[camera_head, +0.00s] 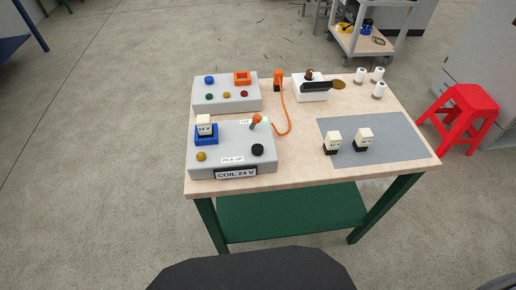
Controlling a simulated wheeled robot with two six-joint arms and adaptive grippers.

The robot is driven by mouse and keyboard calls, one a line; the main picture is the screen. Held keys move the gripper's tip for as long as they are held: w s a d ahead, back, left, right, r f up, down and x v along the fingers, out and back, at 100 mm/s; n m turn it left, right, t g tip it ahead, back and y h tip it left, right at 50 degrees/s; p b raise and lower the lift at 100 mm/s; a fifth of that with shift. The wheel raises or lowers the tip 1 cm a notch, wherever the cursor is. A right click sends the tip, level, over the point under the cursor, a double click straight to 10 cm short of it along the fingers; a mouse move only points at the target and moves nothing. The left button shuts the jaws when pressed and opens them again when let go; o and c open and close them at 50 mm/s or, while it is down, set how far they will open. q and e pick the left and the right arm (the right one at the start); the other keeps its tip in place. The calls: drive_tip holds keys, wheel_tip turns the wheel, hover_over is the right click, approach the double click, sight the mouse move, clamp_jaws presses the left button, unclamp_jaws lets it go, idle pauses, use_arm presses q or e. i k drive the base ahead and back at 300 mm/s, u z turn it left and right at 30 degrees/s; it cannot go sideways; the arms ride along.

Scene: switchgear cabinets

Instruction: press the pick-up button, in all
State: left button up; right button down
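The grey coil box (235,140), labelled COIL 24 V on its front, stands at the near left of the table. A PICK-UP label (232,160) is on its top near the front edge. A black round button or knob (257,150) is right of that label, and a small yellow round piece (201,156) is left of it. I cannot tell for certain which one the label names. A cream relay marked 24 V (204,124) sits in a blue socket (206,138) on the box. An orange-tipped lever (256,119) stands at its back right. Neither gripper is in view.
Behind is another grey box (226,100) with coloured buttons and an orange socket. An orange cord (288,112) runs beside both. Two cream relays (333,142) (363,138) stand on a grey mat (400,145). A red stool (460,115) is right of the table.

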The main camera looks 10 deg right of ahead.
sight(257, 149)
drive_tip(key=k, duration=0.5)
drive_tip(key=u, duration=2.05)
drive_tip(key=i, duration=1.15)
drive_tip(key=z, duration=2.05)
